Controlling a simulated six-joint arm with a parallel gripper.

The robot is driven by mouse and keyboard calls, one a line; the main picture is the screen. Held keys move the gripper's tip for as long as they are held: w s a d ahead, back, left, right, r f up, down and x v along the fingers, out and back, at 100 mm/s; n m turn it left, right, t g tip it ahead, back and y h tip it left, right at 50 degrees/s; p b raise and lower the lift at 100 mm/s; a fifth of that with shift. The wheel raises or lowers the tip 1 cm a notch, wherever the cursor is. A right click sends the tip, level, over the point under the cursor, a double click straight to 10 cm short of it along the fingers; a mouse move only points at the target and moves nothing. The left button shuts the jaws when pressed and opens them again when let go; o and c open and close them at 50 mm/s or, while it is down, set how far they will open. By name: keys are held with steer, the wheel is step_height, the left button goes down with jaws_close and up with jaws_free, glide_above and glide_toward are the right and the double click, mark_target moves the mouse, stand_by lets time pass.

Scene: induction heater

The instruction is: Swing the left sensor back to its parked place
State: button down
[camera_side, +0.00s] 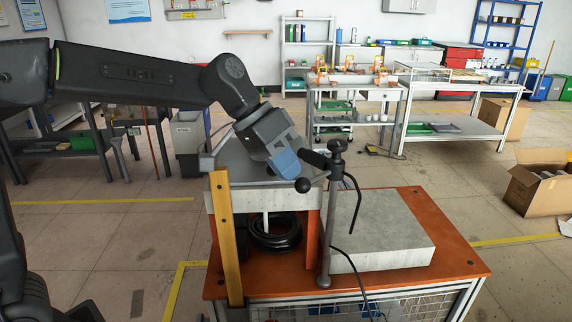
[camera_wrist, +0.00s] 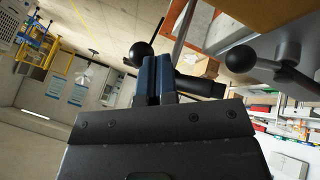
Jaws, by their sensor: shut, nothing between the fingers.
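A sensor on a grey post (camera_side: 328,225) stands at the heater's near side in the side view; I cannot tell for sure that it is the left one. Its black sensor head (camera_side: 314,158) points left, towards my gripper, and a black ball knob (camera_side: 302,185) hangs below it. My gripper (camera_side: 287,165) is shut and empty, its blue fingers close beside the head and just above the knob. In the wrist view, my fingers (camera_wrist: 153,75) lie between a black ball knob (camera_wrist: 138,54) and a black cylinder (camera_wrist: 203,87). Whether they touch is unclear.
A grey slab (camera_side: 378,230) lies on the orange cart top (camera_side: 455,255). A yellow-brown upright (camera_side: 226,240) stands at the left, with a coiled black cable (camera_side: 273,235) behind it. A loose cable hangs by the post. The wrist view shows a second ball knob (camera_wrist: 240,59).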

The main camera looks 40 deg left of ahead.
mark_target(307, 179)
steer(key=shift+s+d+n+t, duration=0.2)
steer(key=shift+d+n+t, duration=0.1)
steer(key=shift+d+n, duration=0.15)
steer(key=shift+s+d+n+t+y, duration=0.3)
steer(key=shift+d+n+t+y, duration=0.25)
steer(key=shift+d+n, duration=0.4)
steer(key=d+n+t+y, duration=0.1)
steer(key=d+n, duration=0.1)
steer(key=n, duration=0.1)
steer(key=shift+d, duration=0.2)
steer(key=shift+w+d, duration=0.2)
steer(key=shift+d, duration=0.6)
steer(key=shift+w+d, duration=0.15)
steer(key=shift+d, duration=0.6)
